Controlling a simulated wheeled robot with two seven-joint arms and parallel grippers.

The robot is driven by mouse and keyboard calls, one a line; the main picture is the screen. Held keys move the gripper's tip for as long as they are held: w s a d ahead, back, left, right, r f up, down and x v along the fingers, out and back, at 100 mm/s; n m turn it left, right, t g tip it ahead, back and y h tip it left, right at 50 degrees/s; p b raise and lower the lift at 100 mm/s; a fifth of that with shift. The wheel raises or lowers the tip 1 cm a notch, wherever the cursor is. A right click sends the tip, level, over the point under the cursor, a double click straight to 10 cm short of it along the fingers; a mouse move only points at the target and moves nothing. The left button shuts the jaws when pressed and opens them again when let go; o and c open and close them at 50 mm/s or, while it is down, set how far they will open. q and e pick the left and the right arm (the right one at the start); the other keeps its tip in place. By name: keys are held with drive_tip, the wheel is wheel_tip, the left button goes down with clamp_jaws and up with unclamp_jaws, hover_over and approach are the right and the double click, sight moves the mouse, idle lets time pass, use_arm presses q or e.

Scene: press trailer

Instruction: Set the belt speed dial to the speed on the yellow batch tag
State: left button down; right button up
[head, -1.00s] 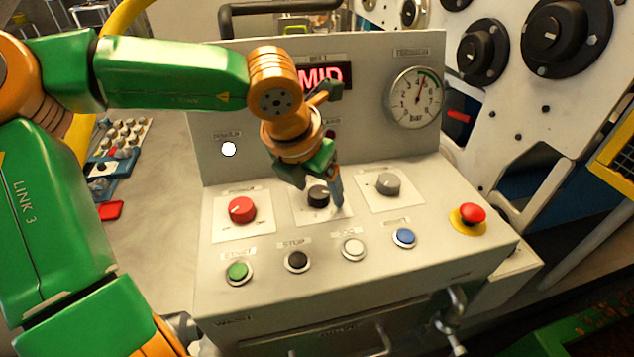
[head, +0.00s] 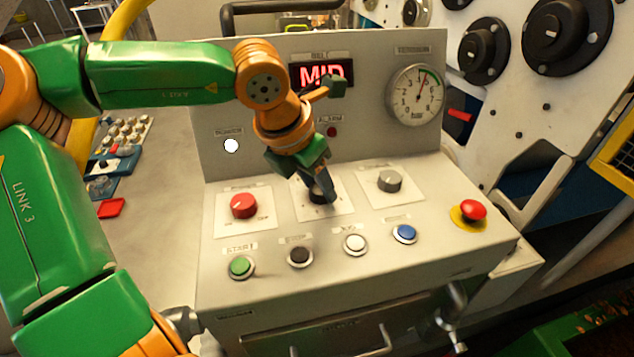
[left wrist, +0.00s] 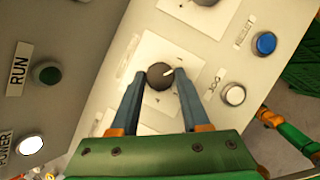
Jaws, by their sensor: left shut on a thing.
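The middle dial (head: 317,197) is dark and sits on a white plate on the sloped console, under the belt display (head: 322,75), which reads MID in red. My left gripper (head: 322,193) reaches down onto this dial and hides much of it in the head view. In the left wrist view the fingers stand on either side of the round dial (left wrist: 158,76), shut on it. Its white pointer line faces the right finger. The scale marks are too small to read. No yellow batch tag can be made out. My right gripper is out of view.
A red knob (head: 243,206) and a grey knob (head: 389,180) flank the dial. Green (head: 241,267), black (head: 299,256), white (head: 355,243) and blue (head: 404,233) buttons line the front. A red emergency button (head: 473,210) stands at right. A gauge (head: 416,94) is above.

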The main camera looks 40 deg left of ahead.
use_arm(q)
drive_tip(key=m, duration=0.1)
drive_tip(key=m+h+p, duration=0.1)
drive_tip(key=m, duration=0.1)
drive_tip(key=shift+a+r+m+g, duration=0.1)
drive_tip(key=shift+a+m+g, duration=0.05)
drive_tip(key=shift+m+g, duration=0.15)
drive_tip(key=m+h+p, duration=0.1)
drive_tip(key=m, duration=0.1)
drive_tip(key=m+g+h+p, duration=0.1)
drive_tip(key=m, duration=0.2)
drive_tip(key=shift+w+a+p, duration=0.15)
drive_tip(key=shift+p, duration=0.15)
drive_tip(key=m+g+p, duration=0.1)
drive_tip(key=m, duration=0.2)
drive_tip(key=shift+w+m+h, duration=0.1)
drive_tip(key=shift+m+h, duration=0.3)
drive_tip(key=shift+f+m+g, duration=0.2)
drive_tip(key=shift+m+g, duration=0.6)
drive_tip(key=shift+m, duration=0.6)
drive_tip(key=shift+c, duration=1.9)
unclamp_jaws()
drive_tip(key=shift+w, duration=0.1)
drive_tip(key=shift+r, duration=0.15)
